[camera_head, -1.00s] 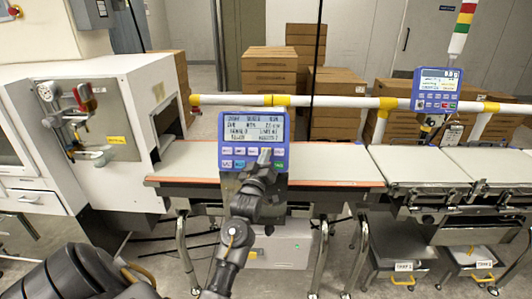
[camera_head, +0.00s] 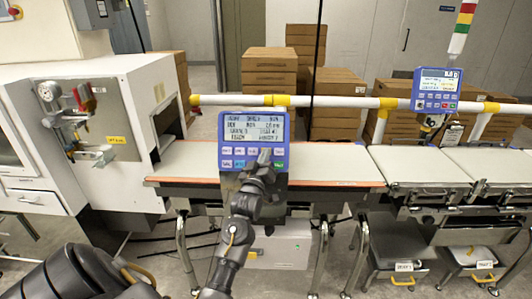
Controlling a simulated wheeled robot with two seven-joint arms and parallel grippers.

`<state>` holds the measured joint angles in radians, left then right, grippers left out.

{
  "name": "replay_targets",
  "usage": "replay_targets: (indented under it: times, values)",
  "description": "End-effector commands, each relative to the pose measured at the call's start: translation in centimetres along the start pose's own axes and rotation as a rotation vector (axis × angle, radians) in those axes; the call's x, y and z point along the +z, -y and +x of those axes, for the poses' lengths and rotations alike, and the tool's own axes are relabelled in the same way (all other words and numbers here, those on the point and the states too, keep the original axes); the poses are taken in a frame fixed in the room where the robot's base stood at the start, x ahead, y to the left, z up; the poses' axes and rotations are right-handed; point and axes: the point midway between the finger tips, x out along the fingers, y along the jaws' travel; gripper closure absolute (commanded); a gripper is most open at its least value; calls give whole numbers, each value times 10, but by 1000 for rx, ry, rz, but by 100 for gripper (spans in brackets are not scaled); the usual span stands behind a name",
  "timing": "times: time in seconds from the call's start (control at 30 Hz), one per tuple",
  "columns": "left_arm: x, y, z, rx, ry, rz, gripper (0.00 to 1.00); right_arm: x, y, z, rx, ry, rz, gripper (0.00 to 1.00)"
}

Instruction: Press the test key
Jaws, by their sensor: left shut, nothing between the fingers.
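A blue control panel (camera_head: 253,126) with a lit screen and two rows of keys stands upright in front of the belt. My left gripper (camera_head: 264,156) is shut and empty, its tip at the lower right of the panel over the key rows. The tip hides some keys there, and a green key (camera_head: 279,164) shows just right of it. I cannot tell which key is the test key, nor whether the tip touches one. My right gripper is not in view.
The conveyor belt (camera_head: 335,160) runs behind the panel. A white machine (camera_head: 120,80) stands at the left. A second blue panel (camera_head: 436,90) stands at the right by the weigh platforms (camera_head: 417,166). Cardboard boxes (camera_head: 268,75) are stacked behind a white rail (camera_head: 350,102).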

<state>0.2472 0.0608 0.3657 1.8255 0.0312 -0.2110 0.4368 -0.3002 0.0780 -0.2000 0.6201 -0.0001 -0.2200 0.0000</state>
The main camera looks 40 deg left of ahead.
Motion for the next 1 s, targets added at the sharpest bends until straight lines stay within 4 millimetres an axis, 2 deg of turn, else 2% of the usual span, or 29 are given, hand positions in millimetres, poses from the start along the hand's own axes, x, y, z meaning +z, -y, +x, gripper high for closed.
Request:
replay_targets:
  times: [1.0]
  values:
    - [5, 4, 6, -1, 1, 0, 100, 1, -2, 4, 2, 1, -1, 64]
